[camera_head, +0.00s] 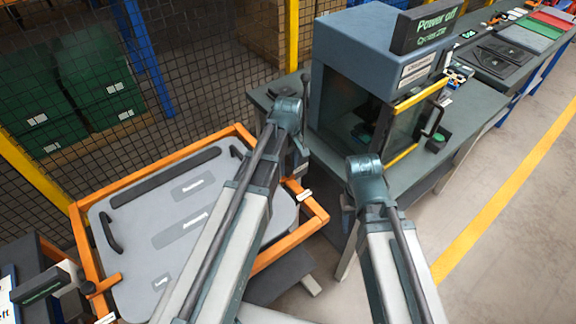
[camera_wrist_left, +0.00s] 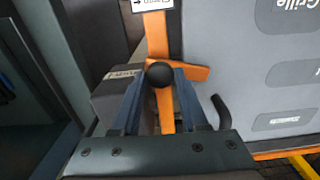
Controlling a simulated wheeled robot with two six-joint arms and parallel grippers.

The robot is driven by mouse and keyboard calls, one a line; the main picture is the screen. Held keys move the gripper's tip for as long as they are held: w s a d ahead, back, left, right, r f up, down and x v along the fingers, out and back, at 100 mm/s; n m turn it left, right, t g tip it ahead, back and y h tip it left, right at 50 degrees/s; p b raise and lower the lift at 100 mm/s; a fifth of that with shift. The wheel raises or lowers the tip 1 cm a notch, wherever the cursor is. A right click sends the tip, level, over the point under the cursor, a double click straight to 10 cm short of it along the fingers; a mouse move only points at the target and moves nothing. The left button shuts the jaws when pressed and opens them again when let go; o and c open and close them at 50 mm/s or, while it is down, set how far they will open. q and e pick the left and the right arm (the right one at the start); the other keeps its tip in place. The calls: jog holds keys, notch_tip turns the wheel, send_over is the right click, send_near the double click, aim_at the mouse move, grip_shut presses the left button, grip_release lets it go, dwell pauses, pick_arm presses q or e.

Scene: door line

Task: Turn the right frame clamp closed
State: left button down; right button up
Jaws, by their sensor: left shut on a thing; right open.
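The grey door panel (camera_head: 180,228) lies in an orange frame (camera_head: 85,240); it also shows in the left wrist view (camera_wrist_left: 225,75). The right frame clamp (camera_wrist_left: 195,72) is an orange bar in the left wrist view. It points from its black ball knob (camera_wrist_left: 159,74) toward the panel edge. My left gripper (camera_wrist_left: 159,88) is shut on the knob, one finger on each side. In the head view my left arm (camera_head: 285,125) reaches over the frame's right side and hides most of the clamp. My right gripper (camera_head: 346,205) is open and empty beside the bench, its fingertips mostly hidden.
A blue-grey machine (camera_head: 360,60) with a glass door stands on the dark bench (camera_head: 470,110) right of the frame. Another black knob (camera_head: 90,287) is at the frame's left side. A mesh fence (camera_head: 190,60) stands behind. The floor (camera_head: 520,210) at right is clear.

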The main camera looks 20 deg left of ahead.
aim_at(288, 170)
pick_arm(q)
jog(key=shift+n, duration=0.8)
jog(key=shift+c, duration=2.2)
grip_release()
jog(key=shift+r, duration=0.15)
notch_tip(288, 170, up, 14)
jog(key=p, duration=1.3)
jog(key=shift+f+p, duration=0.2)
jog(key=shift+p, duration=0.2)
